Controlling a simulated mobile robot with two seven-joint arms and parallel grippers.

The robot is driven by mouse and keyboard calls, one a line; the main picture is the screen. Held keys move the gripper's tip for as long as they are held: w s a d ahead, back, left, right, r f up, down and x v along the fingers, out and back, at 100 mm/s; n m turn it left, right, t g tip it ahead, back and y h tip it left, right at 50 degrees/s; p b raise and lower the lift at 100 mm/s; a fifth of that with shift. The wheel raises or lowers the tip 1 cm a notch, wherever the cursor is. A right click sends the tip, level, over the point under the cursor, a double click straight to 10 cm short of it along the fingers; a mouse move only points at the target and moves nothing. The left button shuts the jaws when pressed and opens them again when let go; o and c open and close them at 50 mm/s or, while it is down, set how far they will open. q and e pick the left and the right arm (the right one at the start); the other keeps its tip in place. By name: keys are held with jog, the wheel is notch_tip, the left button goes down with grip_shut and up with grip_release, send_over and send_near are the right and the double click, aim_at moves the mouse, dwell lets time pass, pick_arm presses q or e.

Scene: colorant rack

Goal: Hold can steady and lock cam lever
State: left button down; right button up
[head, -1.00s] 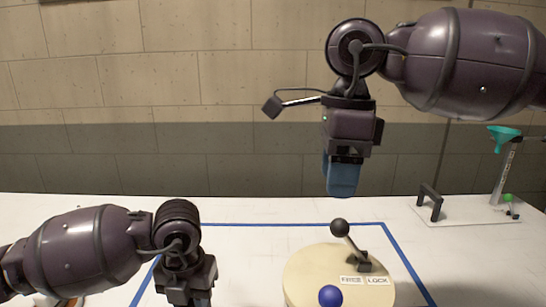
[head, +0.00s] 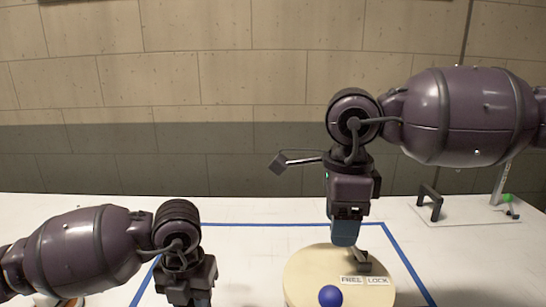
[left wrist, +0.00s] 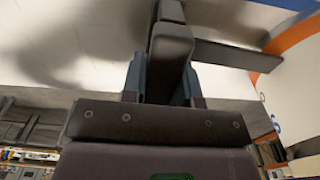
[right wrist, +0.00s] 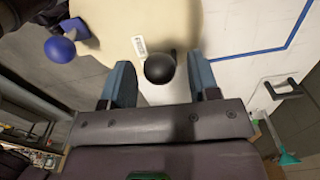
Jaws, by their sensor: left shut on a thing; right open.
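The can's round cream lid (head: 310,270) shows at the bottom of the head view, with FREE and LOCK labels (head: 364,280). The cam lever's dark base (head: 364,262) stands beside the labels; its black ball knob is hidden behind my right gripper (head: 344,238). In the right wrist view the black knob (right wrist: 160,68) lies between the open fingers of that gripper (right wrist: 160,78), with gaps on both sides. My left gripper (left wrist: 162,80) is shut on a dark grey handle (left wrist: 170,45); in the head view its fingertips are cut off by the lower edge.
A blue ball (head: 330,295) sits at the lid's front. Blue tape (head: 400,260) outlines a square on the white table around the can. A dark bracket (head: 432,203) and a stand with a green part (head: 507,198) are at the back right.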

jog(key=shift+f, duration=0.85)
jog(key=c, duration=1)
jog(key=shift+o, duration=0.2)
